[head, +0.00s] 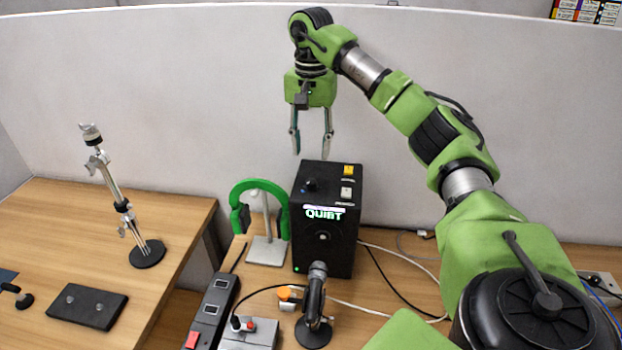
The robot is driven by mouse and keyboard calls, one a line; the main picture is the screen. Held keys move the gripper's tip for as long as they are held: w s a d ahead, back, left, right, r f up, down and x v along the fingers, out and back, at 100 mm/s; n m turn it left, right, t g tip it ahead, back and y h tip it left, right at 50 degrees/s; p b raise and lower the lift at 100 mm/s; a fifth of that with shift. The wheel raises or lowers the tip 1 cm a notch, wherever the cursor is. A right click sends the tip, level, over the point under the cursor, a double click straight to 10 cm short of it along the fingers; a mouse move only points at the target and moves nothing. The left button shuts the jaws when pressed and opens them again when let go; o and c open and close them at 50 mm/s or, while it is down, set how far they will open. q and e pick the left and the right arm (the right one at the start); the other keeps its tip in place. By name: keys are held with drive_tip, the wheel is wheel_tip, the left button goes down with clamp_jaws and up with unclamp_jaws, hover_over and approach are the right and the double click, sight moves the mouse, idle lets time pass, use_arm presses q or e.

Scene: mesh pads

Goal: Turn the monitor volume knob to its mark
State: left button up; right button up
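The monitor is a black box (341,262) with a lit "QUIET" sign and a round element on its front. A small dark knob (310,185) sits at the left of its top face, with a small blue spot beside it. I cannot make out which way the knob points. My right gripper (311,152) points down above the top of the box. Its two fingers are apart with nothing between them, and it does not appear to touch the knob. My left gripper is not in view.
A yellow button (348,170) and a white switch (346,193) share the box top. A green headset (240,195) hangs on a stand left of the box. A microphone (315,300) and a power strip (212,312) stand in front. Cables lie to the right.

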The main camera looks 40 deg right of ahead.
sight(311, 182)
wheel_tip(311, 182, down, 7)
drive_tip(key=shift+w+d+r+p, duration=0.1)
drive_tip(key=shift+d+r+p, duration=0.1)
drive_tip(key=shift+p, duration=0.65)
wheel_tip(311, 182, down, 2)
drive_tip(key=shift+f+p, duration=0.1)
drive_tip(key=shift+p, duration=0.2)
drive_tip(key=shift+f, duration=0.45)
drive_tip(key=shift+a+f, duration=0.1)
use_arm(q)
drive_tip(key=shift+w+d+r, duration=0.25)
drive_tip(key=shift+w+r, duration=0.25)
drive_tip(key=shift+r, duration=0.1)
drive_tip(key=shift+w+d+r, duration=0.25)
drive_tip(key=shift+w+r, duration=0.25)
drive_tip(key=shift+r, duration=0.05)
use_arm(e)
clamp_jaws()
